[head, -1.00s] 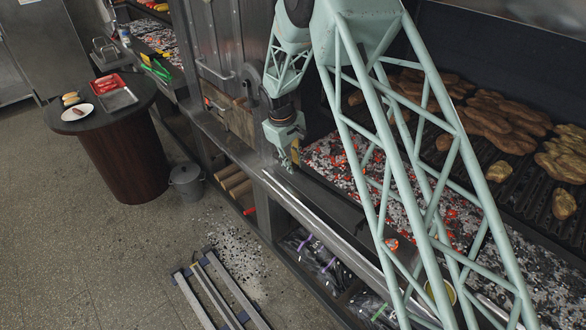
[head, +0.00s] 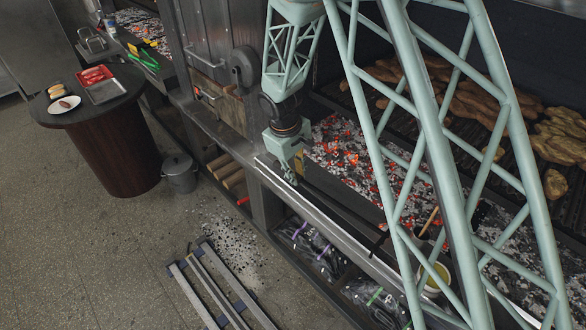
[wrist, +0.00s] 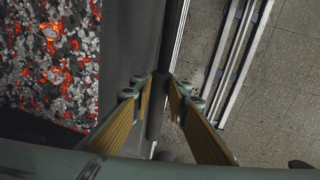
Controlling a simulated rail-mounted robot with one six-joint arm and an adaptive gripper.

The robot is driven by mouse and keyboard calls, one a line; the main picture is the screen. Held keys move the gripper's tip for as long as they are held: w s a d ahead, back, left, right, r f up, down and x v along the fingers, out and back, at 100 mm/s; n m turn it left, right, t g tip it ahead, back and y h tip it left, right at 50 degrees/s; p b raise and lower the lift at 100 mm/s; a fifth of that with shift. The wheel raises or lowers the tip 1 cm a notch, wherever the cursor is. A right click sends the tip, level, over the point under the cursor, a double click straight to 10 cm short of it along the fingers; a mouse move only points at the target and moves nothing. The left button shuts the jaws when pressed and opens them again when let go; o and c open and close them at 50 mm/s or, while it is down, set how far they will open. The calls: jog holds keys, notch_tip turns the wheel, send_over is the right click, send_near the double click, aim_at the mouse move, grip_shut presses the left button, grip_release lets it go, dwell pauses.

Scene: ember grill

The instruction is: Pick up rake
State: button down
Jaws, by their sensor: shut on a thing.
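The rake shows as a dark rod (wrist: 171,45) in the wrist view, running between my gripper's fingers. In the head view the dark rod (head: 345,210) lies lengthwise along the ledge in front of the coals. I cannot make out its head. My gripper (head: 291,180) is low at the ledge in the head view. In the wrist view my gripper (wrist: 163,78) has its yellow-padded fingers closed on the rod from both sides. I see no clear gap between the rod and the ledge.
Glowing coals (head: 345,155) lie just behind the ledge, with a grill rack of meat beyond. A metal frame (head: 220,290) lies on the floor. A round table (head: 110,115) and bucket (head: 180,172) stand left.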

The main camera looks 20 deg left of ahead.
jog(key=shift+s+d+r, duration=0.15)
jog(key=shift+s+d, duration=0.45)
jog(key=shift+s, duration=0.3)
dwell(1.5)
